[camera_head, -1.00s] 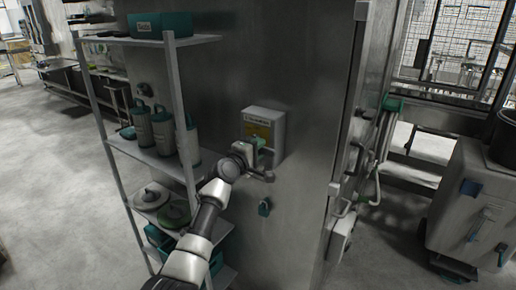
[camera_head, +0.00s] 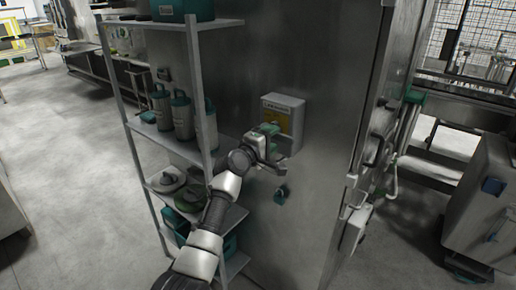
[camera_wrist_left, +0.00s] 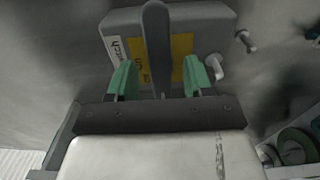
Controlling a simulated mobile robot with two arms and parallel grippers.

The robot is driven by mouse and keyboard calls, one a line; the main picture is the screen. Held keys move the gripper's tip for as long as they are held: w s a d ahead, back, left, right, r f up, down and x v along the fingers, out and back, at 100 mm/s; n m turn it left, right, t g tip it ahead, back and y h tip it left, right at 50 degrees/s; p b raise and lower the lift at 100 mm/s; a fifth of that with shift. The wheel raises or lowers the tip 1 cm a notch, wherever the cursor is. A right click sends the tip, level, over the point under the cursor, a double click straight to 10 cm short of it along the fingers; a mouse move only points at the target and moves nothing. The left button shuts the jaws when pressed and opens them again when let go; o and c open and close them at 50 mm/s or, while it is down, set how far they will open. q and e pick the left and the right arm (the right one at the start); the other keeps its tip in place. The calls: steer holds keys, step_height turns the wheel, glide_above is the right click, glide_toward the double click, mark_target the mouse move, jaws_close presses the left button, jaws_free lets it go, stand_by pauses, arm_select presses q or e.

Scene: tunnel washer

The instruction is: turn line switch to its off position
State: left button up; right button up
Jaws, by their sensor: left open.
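The line switch is a grey box (camera_head: 284,104) with a yellow panel on the steel wall, just right of the shelf rack. My left gripper (camera_head: 276,144) is in front of the box's lower part and partly hides it. In the left wrist view the box (camera_wrist_left: 207,35) fills the top, with a dark grey lever (camera_wrist_left: 157,45) standing out from it. My left gripper's green fingers (camera_wrist_left: 160,82) are open, one on each side of the lever, with gaps visible. The word on the label is partly hidden. My right gripper is not in view.
A shelf rack (camera_head: 229,23) with canisters (camera_head: 182,117) and lidded pots stands close to my left arm. A door edge with handles and pipes is at right. Open floor (camera_head: 60,170) lies at left.

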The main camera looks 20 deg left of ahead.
arm_select(q)
steer(key=b+v, duration=0.1)
steer(key=v, duration=0.7)
